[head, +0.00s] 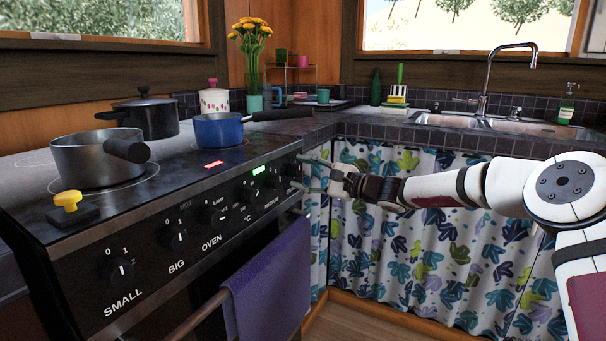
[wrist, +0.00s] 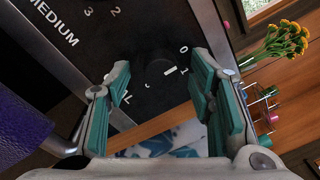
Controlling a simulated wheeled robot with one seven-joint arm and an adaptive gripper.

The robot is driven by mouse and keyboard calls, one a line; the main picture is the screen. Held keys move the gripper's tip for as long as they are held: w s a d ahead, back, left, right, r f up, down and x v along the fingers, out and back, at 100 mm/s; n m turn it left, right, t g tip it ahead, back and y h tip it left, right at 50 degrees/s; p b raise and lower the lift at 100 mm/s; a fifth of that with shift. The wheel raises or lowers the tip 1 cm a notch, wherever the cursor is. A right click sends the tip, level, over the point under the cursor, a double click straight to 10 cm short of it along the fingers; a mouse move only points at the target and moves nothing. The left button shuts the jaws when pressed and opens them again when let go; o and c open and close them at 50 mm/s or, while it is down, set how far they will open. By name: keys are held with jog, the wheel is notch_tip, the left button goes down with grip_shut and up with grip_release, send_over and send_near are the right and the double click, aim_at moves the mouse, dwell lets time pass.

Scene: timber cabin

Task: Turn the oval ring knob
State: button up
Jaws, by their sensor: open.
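The stove's front panel carries a row of dark knobs. The knob at its far right end (head: 292,170) is small in the head view. In the wrist view, this round black knob (wrist: 157,72) has a short white mark on its right side, near a printed 0 and 1. The mark lies close to the 1. A label by it is mostly hidden behind the left finger. My gripper (head: 312,175) is open, facing the panel at this knob. In the wrist view its teal-padded fingers stand on either side of the knob, with gaps; I cannot tell whether they touch the panel.
A purple towel (head: 268,285) hangs on the oven rail (head: 200,318) below the panel. A blue pan (head: 218,131) stands above, its handle reaching over the counter. A patterned curtain (head: 430,235) hangs under the counter beside my arm. Open floor lies in front.

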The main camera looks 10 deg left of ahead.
jog(key=v, duration=1.1)
jog(key=shift+s+d, duration=0.15)
jog(key=shift+d, duration=0.1)
jog(key=shift+f, duration=0.1)
